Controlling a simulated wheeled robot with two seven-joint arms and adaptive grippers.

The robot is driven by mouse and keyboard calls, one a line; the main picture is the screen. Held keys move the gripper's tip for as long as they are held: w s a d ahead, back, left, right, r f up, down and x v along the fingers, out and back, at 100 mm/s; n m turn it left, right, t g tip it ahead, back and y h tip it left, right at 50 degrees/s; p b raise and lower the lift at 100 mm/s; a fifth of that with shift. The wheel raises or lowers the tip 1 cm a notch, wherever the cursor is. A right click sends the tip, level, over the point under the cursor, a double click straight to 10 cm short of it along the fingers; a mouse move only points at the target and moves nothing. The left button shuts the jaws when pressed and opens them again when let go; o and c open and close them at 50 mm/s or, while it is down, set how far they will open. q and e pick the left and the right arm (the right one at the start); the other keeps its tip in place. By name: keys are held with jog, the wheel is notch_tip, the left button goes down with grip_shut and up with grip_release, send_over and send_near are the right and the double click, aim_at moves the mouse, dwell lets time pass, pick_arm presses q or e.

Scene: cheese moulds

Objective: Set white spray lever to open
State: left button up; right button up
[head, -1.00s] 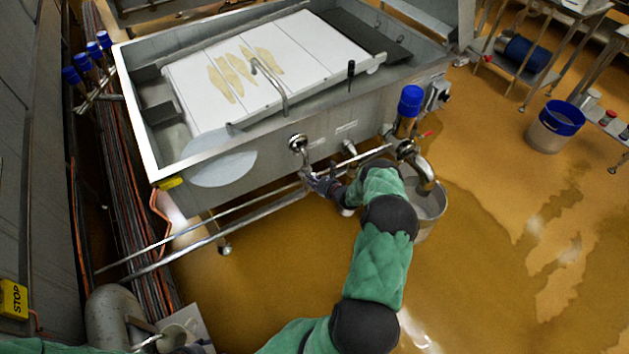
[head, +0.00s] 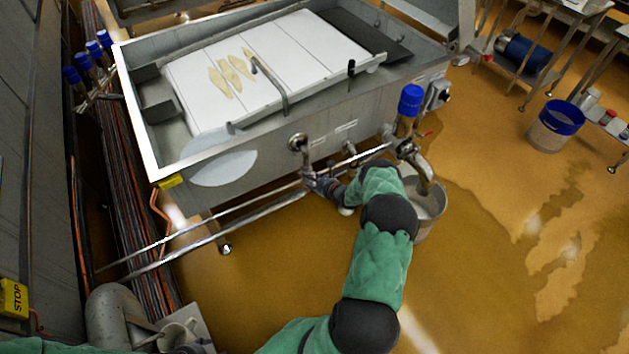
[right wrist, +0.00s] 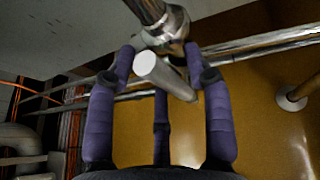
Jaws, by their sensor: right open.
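The white spray lever (right wrist: 168,77) shows in the right wrist view as a pale round bar. It sticks out below a metal valve body (right wrist: 165,32) towards the camera. My right gripper (right wrist: 160,78) is open, with its purple fingers around the bar. I cannot tell whether they touch it. In the head view my right gripper (head: 322,183) is at the lower end of the pipe fitting (head: 299,146) on the vat's front; the lever is not clear there. My left gripper (head: 188,349) is only a dark piece at the bottom edge.
The steel vat (head: 226,166) has a white lid panel (head: 300,45) with yellowish patches. Horizontal pipes (head: 190,243) run below it. The wet floor further right is mostly open.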

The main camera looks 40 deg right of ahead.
jog(key=v, duration=1.2)
dwell(0.6)
